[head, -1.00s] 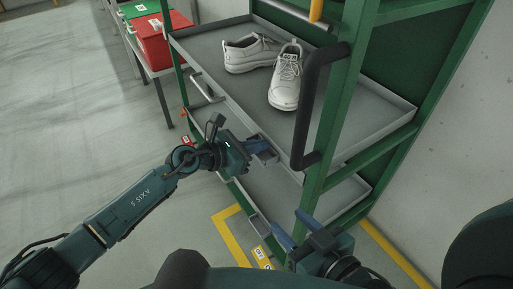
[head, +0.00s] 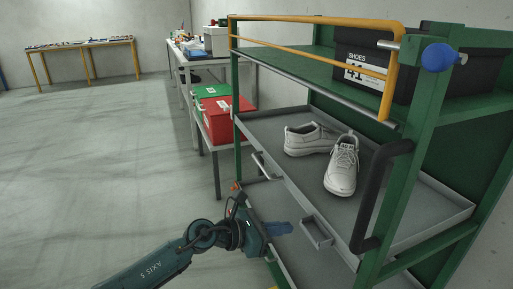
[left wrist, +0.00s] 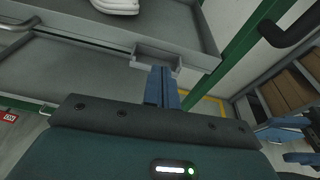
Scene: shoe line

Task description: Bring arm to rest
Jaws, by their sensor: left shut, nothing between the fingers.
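My left gripper (head: 280,228) is at the lower middle of the head view, in front of the rack's middle tray. Its blue fingers are together with nothing between them, and they also show shut in the left wrist view (left wrist: 162,88). The fingertips are close to a small grey bracket (head: 316,234) on the tray's front edge; whether they touch it is unclear. My right gripper is out of the head view. Its two blue fingers show spread apart at the right edge of the left wrist view (left wrist: 296,140).
A pair of white shoes (head: 341,168) stands on the grey tray (head: 420,215) of a green rack (head: 390,230). A dark shoe box (head: 365,72) sits above, behind a yellow rail (head: 310,46). A red crate (head: 218,120) stands left of the rack. Open floor (head: 90,170) lies left.

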